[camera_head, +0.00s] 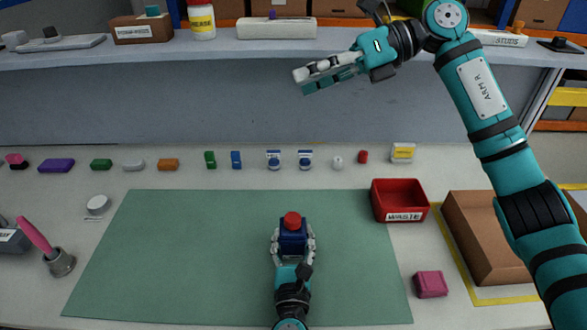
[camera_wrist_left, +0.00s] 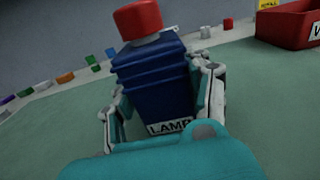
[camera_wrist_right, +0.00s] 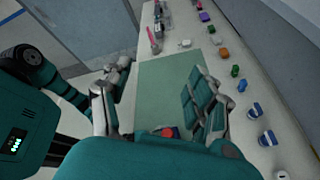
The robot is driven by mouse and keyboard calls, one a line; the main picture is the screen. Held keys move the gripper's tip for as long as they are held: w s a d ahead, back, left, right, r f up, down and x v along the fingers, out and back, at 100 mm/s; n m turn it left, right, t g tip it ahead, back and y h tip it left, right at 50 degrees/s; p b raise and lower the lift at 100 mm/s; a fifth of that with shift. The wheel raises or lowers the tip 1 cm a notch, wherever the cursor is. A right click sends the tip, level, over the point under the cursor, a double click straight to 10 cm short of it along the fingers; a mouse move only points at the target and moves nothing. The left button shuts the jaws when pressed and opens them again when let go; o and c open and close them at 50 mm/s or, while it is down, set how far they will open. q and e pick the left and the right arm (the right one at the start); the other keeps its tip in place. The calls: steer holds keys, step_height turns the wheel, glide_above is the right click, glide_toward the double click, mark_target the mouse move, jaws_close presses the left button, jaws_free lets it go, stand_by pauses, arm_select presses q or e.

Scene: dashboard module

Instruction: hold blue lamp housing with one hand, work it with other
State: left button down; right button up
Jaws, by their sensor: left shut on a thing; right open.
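The blue lamp housing (camera_head: 291,238) stands upright on the green mat (camera_head: 180,240), with a red cap (camera_head: 292,220) on its top. In the left wrist view the housing (camera_wrist_left: 155,85) carries a label that reads "LAMP", partly hidden, and the red cap (camera_wrist_left: 138,20) is seated on it. My left gripper (camera_head: 293,240) is shut on the housing, with one finger on each side. My right gripper (camera_head: 308,80) is raised high at the back, well away from the housing, open and empty. In the right wrist view the red cap (camera_wrist_right: 168,132) shows between its open fingers, far below.
A red waste bin (camera_head: 400,202) stands at the mat's right back corner, with a cardboard box (camera_head: 485,235) beyond it. Several small coloured parts line the table's back. A pink block (camera_head: 430,284) lies right of the mat. A shelf (camera_head: 200,50) runs behind. Most of the mat is clear.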

steer(key=s+a+f+n+h, duration=0.2)
steer(key=s+a+f+h, duration=0.2)
steer(key=a+f+h, duration=0.15)
steer(key=t+h, duration=0.1)
steer(key=h, duration=0.7)
glide_toward(294, 217)
steer(key=shift+n, duration=0.4)
step_height(294, 217, down, 9)
steer(key=shift+a+f, duration=0.1)
steer(key=shift+f, duration=0.1)
steer(key=c, duration=1.2)
steer(key=shift+r, duration=0.15)
